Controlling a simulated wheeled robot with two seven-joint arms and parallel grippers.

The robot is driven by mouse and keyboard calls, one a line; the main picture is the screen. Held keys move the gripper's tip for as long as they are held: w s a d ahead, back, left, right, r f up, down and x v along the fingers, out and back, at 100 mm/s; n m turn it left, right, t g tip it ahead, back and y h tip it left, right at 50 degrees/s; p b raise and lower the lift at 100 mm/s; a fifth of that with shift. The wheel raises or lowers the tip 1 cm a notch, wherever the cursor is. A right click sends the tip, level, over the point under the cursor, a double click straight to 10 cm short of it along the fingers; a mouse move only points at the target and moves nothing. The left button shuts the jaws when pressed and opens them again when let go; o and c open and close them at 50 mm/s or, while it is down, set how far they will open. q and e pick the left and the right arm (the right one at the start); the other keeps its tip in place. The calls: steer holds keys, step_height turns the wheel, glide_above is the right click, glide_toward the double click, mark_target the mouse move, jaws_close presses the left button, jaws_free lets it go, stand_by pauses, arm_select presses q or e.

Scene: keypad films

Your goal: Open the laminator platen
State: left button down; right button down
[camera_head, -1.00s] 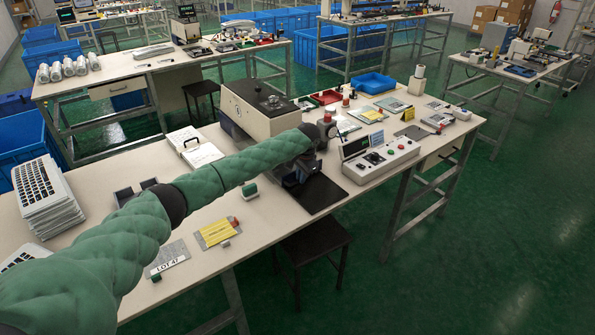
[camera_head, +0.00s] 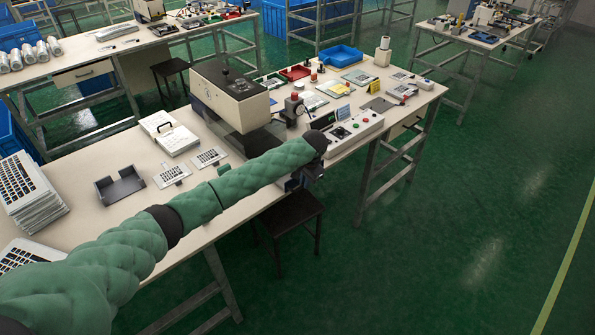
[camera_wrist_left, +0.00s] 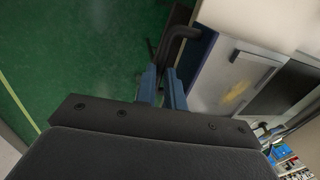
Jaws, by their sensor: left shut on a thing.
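The laminator (camera_head: 232,92) is a cream box with a black top on the near table, its front partly hidden by my left arm. My left gripper (camera_head: 303,178) is at the table's front edge, right of and in front of the laminator, its fingers small and dark there. In the left wrist view the blue fingers (camera_wrist_left: 161,80) are shut on a black bent handle bar (camera_wrist_left: 182,38). Beside the bar is a pale metal plate (camera_wrist_left: 232,85) with a yellowish stain. I cannot tell the platen's angle. My right gripper is not in view.
A control box (camera_head: 352,132) with buttons stands right of my gripper. A small dark tray (camera_head: 120,186), keypad sheets (camera_head: 210,157) and a stack of keypad sheets (camera_head: 28,195) lie on the left. A black stool (camera_head: 290,213) stands below the front edge. The floor at right is clear.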

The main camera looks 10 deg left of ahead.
arm_select(q)
steer(key=shift+s+d, duration=0.3)
steer(key=shift+d, duration=0.1)
steer(key=c, duration=1.5)
jaws_free()
steer(key=shift+w+f, duration=0.1)
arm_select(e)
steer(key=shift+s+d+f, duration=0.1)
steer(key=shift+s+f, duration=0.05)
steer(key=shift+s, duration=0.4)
